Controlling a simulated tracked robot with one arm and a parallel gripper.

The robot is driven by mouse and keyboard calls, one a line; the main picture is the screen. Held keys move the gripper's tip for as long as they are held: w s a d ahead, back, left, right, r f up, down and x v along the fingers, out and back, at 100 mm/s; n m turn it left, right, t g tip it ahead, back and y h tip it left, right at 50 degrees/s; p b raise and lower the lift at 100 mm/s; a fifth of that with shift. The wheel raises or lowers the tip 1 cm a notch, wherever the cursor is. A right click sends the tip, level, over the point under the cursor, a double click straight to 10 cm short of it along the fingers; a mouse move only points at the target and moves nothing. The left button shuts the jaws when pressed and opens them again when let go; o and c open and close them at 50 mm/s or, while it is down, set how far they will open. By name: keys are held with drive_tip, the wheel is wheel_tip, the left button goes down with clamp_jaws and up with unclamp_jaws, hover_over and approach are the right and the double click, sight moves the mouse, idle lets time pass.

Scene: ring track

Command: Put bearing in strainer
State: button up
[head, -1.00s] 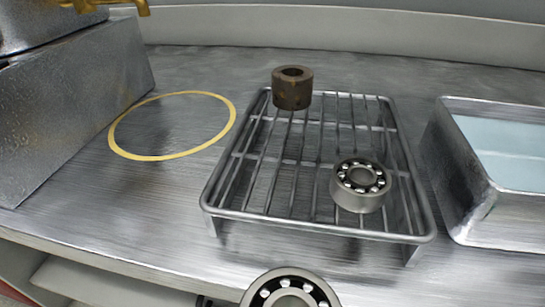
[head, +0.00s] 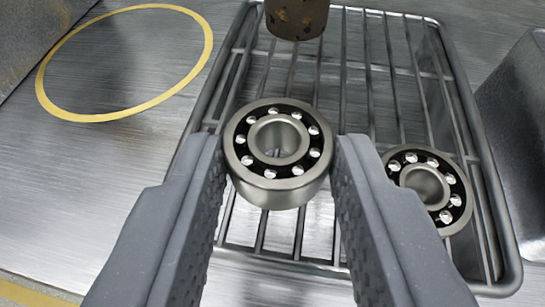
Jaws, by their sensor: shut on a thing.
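My gripper (head: 278,155) is shut on a steel ball bearing (head: 275,190), with one finger on its left side and one on its right. The bearing's open face with its ring of balls points up toward the camera. In the picture it lies over the left-middle part of a metal wire rack (head: 389,72); its exact height above the bars is hard to tell. A second, similar bearing (head: 462,205) sits on the right part of the rack, beside my right finger. I cannot make out a separate strainer in this view.
A rusty brown cylinder (head: 297,18) stands at the far end of the rack, cut by the top edge. A yellow ring marking (head: 209,40) lies on the bare metal surface at left. A metal basin's side (head: 515,100) is at right.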

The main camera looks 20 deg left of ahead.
sight(275, 227)
drive_tip(key=shift+w+a, duration=0.3)
drive_tip(key=shift+w, duration=0.35)
drive_tip(key=shift+f, duration=1.65)
drive_tip(key=shift+f, duration=0.2)
drive_tip(key=o, duration=1)
drive_tip(key=shift+f+b, duration=0.1)
drive_tip(key=shift+b, duration=0.65)
drive_tip(key=p+v, duration=0.1)
drive_tip(key=v, duration=0.8)
drive_tip(key=p+v, duration=0.1)
drive_tip(key=v, duration=0.4)
drive_tip(key=shift+w+d+r+p, duration=0.1)
drive_tip(key=shift+w+r+p, duration=0.05)
drive_tip(key=shift+r+p, duration=0.2)
